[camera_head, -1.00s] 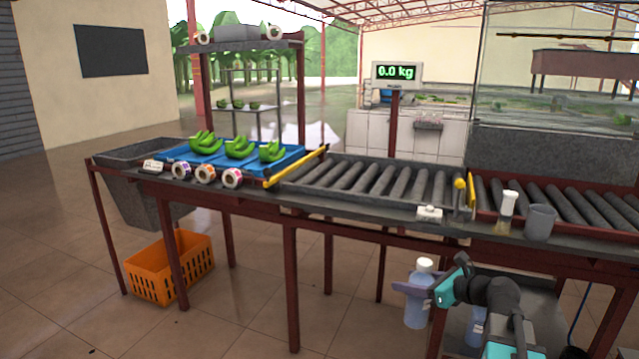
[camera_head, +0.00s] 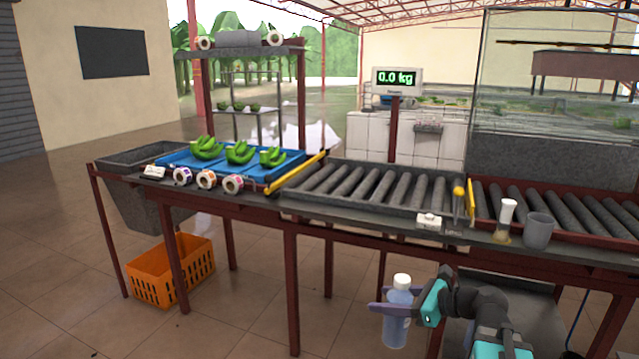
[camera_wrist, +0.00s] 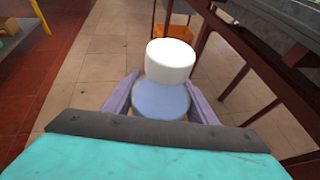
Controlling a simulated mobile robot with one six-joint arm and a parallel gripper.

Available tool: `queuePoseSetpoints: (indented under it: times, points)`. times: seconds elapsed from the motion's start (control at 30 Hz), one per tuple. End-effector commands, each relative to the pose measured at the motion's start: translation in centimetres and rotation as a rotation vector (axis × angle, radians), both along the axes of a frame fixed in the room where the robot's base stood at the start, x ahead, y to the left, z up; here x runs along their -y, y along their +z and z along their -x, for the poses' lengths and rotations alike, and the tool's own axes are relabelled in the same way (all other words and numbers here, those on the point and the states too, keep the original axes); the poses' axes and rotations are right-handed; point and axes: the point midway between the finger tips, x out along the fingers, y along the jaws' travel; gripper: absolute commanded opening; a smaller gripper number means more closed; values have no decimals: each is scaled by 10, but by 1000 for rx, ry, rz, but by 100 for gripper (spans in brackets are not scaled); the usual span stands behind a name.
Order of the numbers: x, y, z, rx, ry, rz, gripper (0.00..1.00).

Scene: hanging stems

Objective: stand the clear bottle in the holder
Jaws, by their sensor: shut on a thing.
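The clear bottle (camera_head: 397,328), bluish with a white cap, hangs upright in my gripper (camera_head: 385,307), in front of the bench and below its top. In the wrist view my gripper (camera_wrist: 160,103) has its purple fingers on either side of the bottle (camera_wrist: 162,98), just below the white cap. The bottle's lower part is hidden there. A grey, open-topped cup (camera_head: 539,232), which looks like the holder, stands on the bench edge at the right, up and to the right of the bottle. It is apart from my gripper.
A white-topped item with a yellowish lower part (camera_head: 503,222) stands just left of the cup. A small white box (camera_head: 429,221) and a yellow-topped post (camera_head: 458,203) are farther left. Rollers (camera_head: 365,183) lie behind. An orange crate (camera_head: 171,270) sits on the floor.

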Motion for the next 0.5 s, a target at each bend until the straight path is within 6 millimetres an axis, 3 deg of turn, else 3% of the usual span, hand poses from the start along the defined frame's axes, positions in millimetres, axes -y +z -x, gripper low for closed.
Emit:
queuePoseSetpoints:
  times: [0.1,0.5]
  points:
    - [0,14,-1,3,-1,-3,0]
    - [0,38,-1,3,-2,-3,0]
